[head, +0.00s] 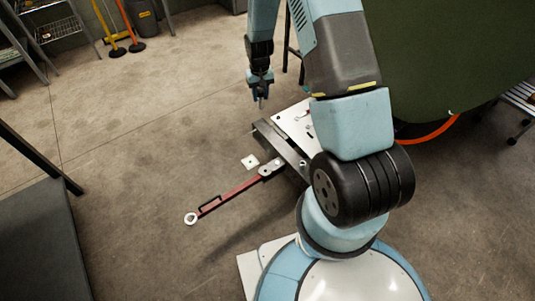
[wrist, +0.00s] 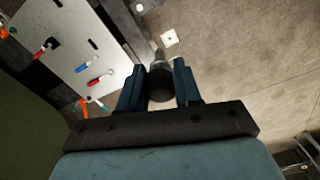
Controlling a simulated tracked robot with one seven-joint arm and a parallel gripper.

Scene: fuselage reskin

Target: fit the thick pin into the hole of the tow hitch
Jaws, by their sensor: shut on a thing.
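My gripper (head: 262,80) is in the air behind the long dark beam, pointing down. It is shut on the thick pin (head: 261,103), whose lower end hangs below the fingers. In the wrist view the dark pin (wrist: 160,84) sits between the two blue fingers of the gripper (wrist: 156,76). What looks like the tow hitch (head: 270,169) is a grey fitting where a red bar meets the dark beam, low near the floor. The pin is well above and apart from it. I cannot make out its hole clearly.
The red bar (head: 230,195) ends in a ring at lower left. A small white plate (head: 250,161) lies beside the fitting. A white panel (wrist: 75,52) with several coloured tools is next to the dark beam (head: 281,148). A large green body stands right.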

